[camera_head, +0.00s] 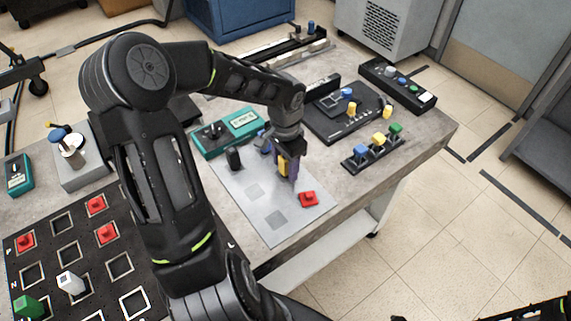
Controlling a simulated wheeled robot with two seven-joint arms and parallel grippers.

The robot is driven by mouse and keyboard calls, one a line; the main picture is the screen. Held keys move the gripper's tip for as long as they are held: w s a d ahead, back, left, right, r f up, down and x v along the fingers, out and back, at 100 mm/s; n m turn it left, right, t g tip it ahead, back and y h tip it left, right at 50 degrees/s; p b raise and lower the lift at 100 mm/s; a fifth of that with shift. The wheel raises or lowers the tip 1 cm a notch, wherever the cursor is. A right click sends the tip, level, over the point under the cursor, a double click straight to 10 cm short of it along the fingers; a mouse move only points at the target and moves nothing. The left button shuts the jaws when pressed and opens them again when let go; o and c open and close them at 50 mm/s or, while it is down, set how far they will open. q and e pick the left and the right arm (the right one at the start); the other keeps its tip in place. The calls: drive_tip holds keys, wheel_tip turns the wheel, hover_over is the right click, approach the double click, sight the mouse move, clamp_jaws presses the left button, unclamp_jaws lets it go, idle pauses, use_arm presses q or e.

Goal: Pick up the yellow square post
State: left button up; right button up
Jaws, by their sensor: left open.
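My left gripper (289,170) points down over the grey sheet on the table and is open. A yellow block (283,165), which looks like the yellow square post, shows at its fingers; part of it is hidden by them, and I cannot tell whether they touch it. A red piece (308,199) lies on the grey sheet (270,222) just right of and nearer than the gripper.
A black board (85,262) with square outlines holds red, green and white pieces at the lower left. A teal box (228,131) stands behind the sheet. A small rack (372,154) with blue, yellow and green pieces stands to the right. The sheet's front part is clear.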

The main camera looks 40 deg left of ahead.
use_arm(q)
drive_tip(key=shift+c, duration=0.3)
clamp_jaws()
idle(0.3)
